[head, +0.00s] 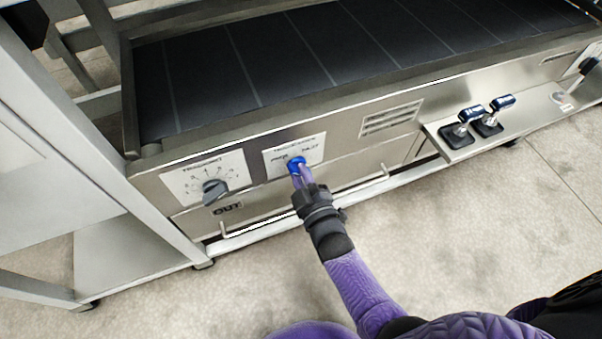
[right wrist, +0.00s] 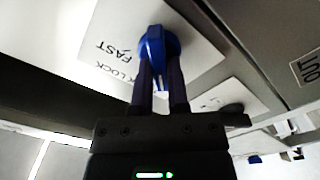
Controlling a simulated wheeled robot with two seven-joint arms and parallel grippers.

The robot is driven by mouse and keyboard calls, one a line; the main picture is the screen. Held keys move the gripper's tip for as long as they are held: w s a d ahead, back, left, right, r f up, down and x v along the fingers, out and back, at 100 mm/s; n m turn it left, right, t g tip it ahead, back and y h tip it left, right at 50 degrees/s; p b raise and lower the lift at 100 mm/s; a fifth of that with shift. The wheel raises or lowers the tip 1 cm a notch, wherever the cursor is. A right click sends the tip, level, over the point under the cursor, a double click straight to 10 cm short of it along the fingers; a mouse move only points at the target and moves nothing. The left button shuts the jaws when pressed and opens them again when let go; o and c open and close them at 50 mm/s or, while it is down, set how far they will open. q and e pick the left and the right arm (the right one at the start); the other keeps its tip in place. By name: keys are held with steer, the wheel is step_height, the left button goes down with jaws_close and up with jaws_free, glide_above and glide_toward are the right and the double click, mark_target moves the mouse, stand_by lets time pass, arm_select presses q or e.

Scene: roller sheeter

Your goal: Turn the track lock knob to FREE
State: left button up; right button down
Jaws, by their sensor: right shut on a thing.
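The track lock knob (head: 296,163) is blue and sits on a white label plate (head: 312,151) on the machine's steel front. Words stand at both sides of the plate's upper part; FAST is readable upside down in the right wrist view. There the knob (right wrist: 153,42) stands between the two fingers, its bar nearly in line with them, with a pale mark at its lower end. I cannot tell exactly which word it points to. My right gripper (head: 300,176) is shut on the knob; its fingers (right wrist: 161,88) also show in the right wrist view. My left gripper is out of view.
A grey dial knob (head: 214,187) on a scaled plate sits to the left. A rail (head: 300,208) runs along the front below. Two blue-topped levers (head: 480,112) stand on a shelf at right. The black belt (head: 290,62) lies above. The floor in front is open.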

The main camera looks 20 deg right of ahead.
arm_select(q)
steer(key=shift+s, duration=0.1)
arm_select(e)
steer(key=c, duration=0.6)
jaws_free()
arm_select(q)
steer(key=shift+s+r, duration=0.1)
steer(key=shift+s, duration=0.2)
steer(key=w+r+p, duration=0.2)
steer(key=p, duration=0.1)
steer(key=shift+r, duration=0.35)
arm_select(e)
steer(key=s, duration=1)
steer(key=shift+d, duration=0.15)
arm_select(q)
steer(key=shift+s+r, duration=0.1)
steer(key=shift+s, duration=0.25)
arm_select(e)
steer(key=shift+f, duration=0.1)
